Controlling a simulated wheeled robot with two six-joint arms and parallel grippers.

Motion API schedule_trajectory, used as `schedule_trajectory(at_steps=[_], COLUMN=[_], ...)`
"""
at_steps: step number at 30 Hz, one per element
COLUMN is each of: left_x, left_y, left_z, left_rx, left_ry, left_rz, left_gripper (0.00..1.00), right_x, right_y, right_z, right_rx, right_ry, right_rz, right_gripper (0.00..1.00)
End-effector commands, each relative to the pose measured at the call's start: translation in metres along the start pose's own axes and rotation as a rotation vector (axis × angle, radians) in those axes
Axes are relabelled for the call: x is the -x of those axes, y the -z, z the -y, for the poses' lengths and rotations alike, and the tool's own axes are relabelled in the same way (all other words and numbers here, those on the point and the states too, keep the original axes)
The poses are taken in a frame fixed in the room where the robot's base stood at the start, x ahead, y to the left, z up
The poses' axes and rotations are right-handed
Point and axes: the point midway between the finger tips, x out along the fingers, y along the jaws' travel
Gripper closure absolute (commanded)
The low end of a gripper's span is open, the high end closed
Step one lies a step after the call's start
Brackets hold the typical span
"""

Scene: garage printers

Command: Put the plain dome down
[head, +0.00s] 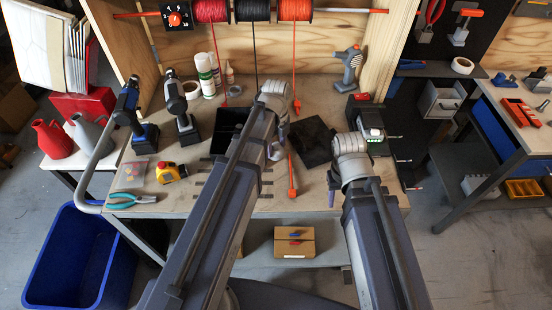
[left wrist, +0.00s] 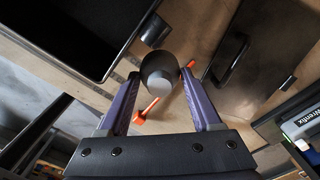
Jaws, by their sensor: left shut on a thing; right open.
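My left gripper (left wrist: 160,105) is shut on a dark grey, rounded piece with a lighter grey end, which I take to be the plain dome (left wrist: 162,72), held between its purple fingers. In the head view the left gripper (head: 277,150) is over the middle of the workbench, largely hidden by its own arm, and I cannot make out the dome there. Whether the dome touches the bench is unclear. My right gripper (head: 333,188) is open near the bench's front right, mostly hidden by its wrist.
A black open bin (head: 228,121) and a black flat panel (head: 312,140) flank the left gripper. An orange-ended cord (head: 292,190) hangs close by. Pliers (head: 131,199) and a yellow tape measure (head: 171,172) lie front left. Spools (head: 252,10) hang behind.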

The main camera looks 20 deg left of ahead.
Motion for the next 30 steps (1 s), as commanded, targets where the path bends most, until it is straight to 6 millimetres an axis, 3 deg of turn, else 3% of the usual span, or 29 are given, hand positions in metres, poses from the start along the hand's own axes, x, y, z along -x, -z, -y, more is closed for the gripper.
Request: schedule_trajectory(at_steps=[5,14,28,29,30], left_x=[-0.008,-0.045,-0.049,-0.047,-0.047], left_y=[0.000,0.000,0.000,0.000,0.000], left_z=[0.000,0.000,0.000,0.000,0.000], left_rx=[0.000,0.000,0.000,0.000,0.000], left_ry=[0.000,0.000,0.000,0.000,0.000], left_rz=[0.000,0.000,0.000,0.000,0.000], left_gripper=[0.87,0.87,0.87,0.31,0.27], right_x=[-0.008,-0.045,-0.049,-0.047,-0.046], right_y=[0.001,0.003,0.003,0.003,0.003], right_z=[0.001,0.004,0.005,0.004,0.004], right_rx=[0.000,0.000,0.000,0.000,0.000], right_ry=[0.000,0.000,0.000,0.000,0.000], right_rz=[0.000,0.000,0.000,0.000,0.000], right_gripper=[0.50,0.50,0.50,0.50,0.50])
